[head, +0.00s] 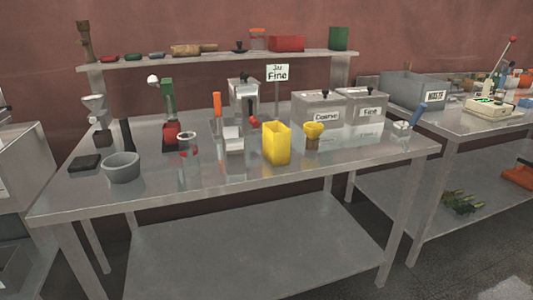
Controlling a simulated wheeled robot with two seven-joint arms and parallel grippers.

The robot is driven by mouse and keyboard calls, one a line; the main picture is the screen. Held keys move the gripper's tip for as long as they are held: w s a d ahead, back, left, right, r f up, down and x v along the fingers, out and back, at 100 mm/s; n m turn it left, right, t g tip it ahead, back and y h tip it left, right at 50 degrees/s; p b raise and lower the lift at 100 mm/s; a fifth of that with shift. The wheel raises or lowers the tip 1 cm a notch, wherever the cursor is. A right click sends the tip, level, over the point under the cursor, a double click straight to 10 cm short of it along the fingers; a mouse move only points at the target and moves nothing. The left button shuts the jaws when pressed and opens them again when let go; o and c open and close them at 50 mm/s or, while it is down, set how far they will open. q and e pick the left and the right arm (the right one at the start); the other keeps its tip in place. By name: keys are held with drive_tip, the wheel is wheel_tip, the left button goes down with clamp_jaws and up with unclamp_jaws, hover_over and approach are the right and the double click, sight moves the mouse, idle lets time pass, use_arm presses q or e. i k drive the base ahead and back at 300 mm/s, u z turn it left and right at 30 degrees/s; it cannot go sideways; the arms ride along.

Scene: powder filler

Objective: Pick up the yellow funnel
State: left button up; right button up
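The yellow funnel (313,128) is on the steel table (240,178), right of the middle. Its wide yellow mouth is on top, and a brown piece (312,143) shows under it. I cannot tell whether the funnel rests in that piece or in front of it. A taller yellow open-topped box (276,143) stands just to its left, with a small gap between them. Neither of my grippers is in the head view.
Behind the funnel stand steel bins marked Coarse (319,108) and Fine (362,105). A glass jar (188,149) and a grey bowl (122,167) stand to the left. The table's front right is clear. A second table (450,127) stands at the right.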

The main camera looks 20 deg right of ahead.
sight(312, 130)
drive_tip(key=z, duration=0.4)
drive_tip(key=i, duration=0.95)
drive_tip(key=z, duration=0.05)
